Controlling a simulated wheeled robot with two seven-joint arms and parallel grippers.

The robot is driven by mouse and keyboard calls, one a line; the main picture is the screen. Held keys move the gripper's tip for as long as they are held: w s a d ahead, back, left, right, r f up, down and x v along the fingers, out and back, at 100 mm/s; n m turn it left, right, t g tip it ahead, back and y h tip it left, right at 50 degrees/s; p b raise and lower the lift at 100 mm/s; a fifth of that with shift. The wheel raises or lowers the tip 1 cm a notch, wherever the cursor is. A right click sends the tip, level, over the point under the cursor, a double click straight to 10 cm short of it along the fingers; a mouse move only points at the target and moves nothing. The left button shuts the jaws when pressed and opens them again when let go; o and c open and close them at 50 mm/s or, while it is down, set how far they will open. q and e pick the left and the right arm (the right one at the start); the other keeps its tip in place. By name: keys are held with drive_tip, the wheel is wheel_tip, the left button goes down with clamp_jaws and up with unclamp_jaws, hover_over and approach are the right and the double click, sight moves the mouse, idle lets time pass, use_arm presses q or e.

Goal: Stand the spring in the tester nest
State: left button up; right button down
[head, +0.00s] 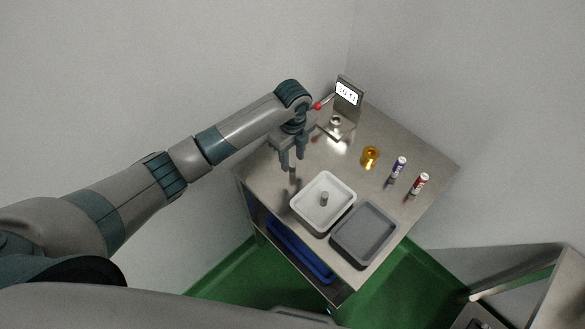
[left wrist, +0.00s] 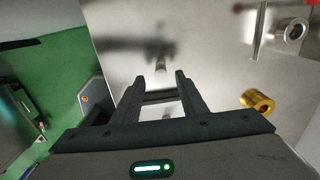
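The tester (head: 348,95) has a lit display and a red-tipped lever. Its ring-shaped nest (head: 336,120) sits on a plate in front and also shows in the left wrist view (left wrist: 293,31). My right gripper is out of view.
A white tray (head: 310,223) holds another grey cylinder (head: 324,198). A grey tray (head: 362,236) is beside it. A gold ring (head: 370,156), a purple-labelled bottle (head: 398,167) and a red-labelled bottle (head: 420,184) stand to the right. A blue bin (head: 298,250) is below the tabletop.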

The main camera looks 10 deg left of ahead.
sight(292, 164)
use_arm(q)
wheel_tip(292, 164, down, 3)
drive_tip(key=shift+w+f+p, duration=0.1)
drive_tip(key=shift+f+p, duration=0.1)
drive_tip(key=shift+p, duration=0.8)
drive_tip(key=shift+f, duration=0.7)
drive_tip(key=shift+c, duration=0.6)
clamp_jaws()
